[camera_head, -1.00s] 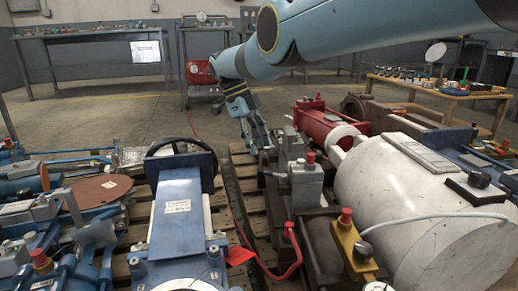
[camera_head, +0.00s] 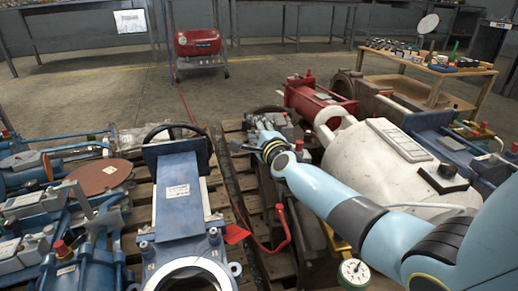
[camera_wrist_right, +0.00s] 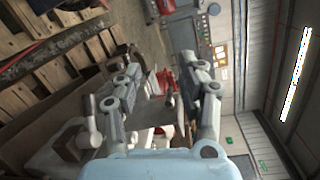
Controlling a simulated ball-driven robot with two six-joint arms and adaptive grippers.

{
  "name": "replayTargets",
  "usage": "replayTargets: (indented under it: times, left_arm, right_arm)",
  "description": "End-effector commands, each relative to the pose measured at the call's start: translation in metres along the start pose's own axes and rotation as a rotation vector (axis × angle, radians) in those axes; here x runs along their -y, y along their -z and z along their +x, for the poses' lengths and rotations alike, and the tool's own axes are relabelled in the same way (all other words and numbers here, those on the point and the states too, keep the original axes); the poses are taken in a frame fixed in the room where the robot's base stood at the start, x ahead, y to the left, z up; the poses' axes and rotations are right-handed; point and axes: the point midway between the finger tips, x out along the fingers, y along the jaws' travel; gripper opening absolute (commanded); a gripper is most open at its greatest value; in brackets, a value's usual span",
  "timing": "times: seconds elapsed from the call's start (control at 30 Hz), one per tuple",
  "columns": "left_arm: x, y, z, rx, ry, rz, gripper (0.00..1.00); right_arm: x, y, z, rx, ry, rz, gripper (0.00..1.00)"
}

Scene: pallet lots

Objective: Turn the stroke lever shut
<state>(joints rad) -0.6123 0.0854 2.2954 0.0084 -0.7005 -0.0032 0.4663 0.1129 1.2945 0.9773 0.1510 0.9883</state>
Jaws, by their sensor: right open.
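A red bent bar (camera_head: 287,235) with an upright end stands between the blue gate valve (camera_head: 178,205) and the white cylinder; it may be the stroke lever, but I cannot tell for sure. My right gripper (camera_head: 257,126) is beyond this bar, low over the grey fittings, its fingers partly hidden by my own wrist. In the right wrist view, my right gripper (camera_wrist_right: 163,80) shows its two fingers wide apart with nothing held between them. Red parts (camera_wrist_right: 166,82) show past the gap, apart from any grip. My left gripper is not in view.
A large white cylinder (camera_head: 365,150) stands close right of my right arm, with a red cylinder (camera_head: 313,97) behind it. Wooden pallet slats (camera_head: 240,185) lie below. A red tag (camera_head: 235,234) lies beside the bar. Floor (camera_head: 90,85) behind is open.

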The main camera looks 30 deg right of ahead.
Motion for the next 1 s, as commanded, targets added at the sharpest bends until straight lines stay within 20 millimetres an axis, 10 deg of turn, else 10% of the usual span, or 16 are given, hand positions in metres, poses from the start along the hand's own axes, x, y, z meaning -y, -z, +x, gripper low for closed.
replayTargets:
  times: [0.13,0.3,0.9,1.0]
  left_arm:
    - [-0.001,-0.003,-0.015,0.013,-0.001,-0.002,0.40]
    - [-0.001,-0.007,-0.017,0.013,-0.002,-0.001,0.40]
    - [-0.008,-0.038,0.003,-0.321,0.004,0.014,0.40]
    - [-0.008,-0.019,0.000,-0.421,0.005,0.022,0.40]
  right_arm:
    - [-0.049,0.026,-0.061,-0.028,-0.110,-0.019,0.40]
    - [-0.076,0.038,-0.085,-0.042,-0.164,-0.028,0.40]
    - [-0.096,0.043,-0.007,-0.043,-0.170,-0.029,0.40]
    - [-0.098,0.043,0.004,-0.043,-0.171,-0.028,0.40]
